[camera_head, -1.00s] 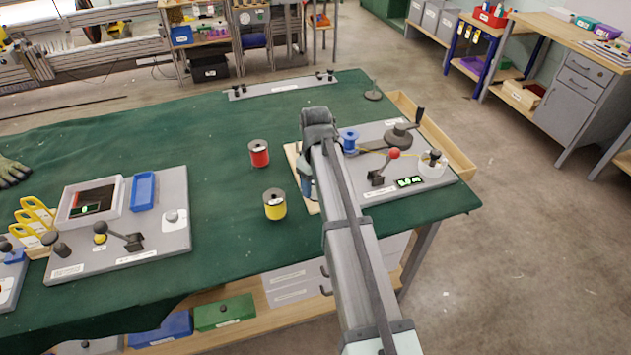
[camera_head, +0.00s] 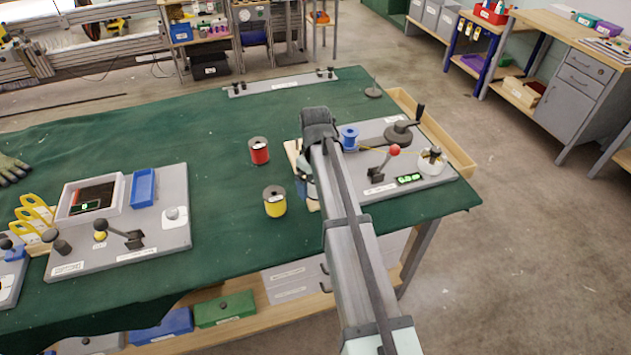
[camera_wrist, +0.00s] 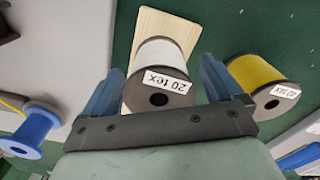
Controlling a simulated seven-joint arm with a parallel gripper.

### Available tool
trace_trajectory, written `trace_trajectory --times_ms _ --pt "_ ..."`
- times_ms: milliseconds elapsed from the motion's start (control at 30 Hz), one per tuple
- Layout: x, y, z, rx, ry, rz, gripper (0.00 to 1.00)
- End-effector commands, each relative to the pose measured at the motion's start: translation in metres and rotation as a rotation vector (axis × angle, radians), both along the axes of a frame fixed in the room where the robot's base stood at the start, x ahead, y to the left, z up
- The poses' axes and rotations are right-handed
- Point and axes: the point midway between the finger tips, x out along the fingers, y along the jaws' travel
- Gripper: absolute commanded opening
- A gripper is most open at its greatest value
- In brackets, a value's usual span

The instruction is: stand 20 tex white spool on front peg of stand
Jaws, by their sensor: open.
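The white spool (camera_wrist: 164,62) has dark flanges and a "20 tex" label. In the wrist view it is between the two blue fingers of my gripper (camera_wrist: 160,84), which are spread apart on either side of it. I cannot tell whether the fingers touch it. Behind it shows a pale wooden board (camera_wrist: 165,25), apparently the stand's base; its pegs are not visible. In the head view my gripper (camera_head: 304,182) is over this board (camera_head: 291,148), and my arm hides the white spool and most of the board.
A yellow spool (camera_head: 274,202) stands close left of my gripper, also in the wrist view (camera_wrist: 259,77). A red spool (camera_head: 259,151) stands behind it. Right of my arm is a grey panel (camera_head: 385,190) with a blue spool (camera_head: 349,137), crank and red-knobbed lever.

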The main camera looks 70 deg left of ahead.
Motion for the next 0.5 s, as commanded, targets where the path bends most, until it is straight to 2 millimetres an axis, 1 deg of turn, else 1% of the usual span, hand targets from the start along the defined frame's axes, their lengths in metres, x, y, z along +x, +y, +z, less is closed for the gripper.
trace_trajectory --times_ms 267,367,500 --pt "0.0 0.0 0.003 0.0 0.0 0.0 0.93" --pt "0.0 0.001 0.01 0.001 0.0 0.0 0.93" --pt "0.0 0.001 0.031 0.002 0.0 0.0 0.93"
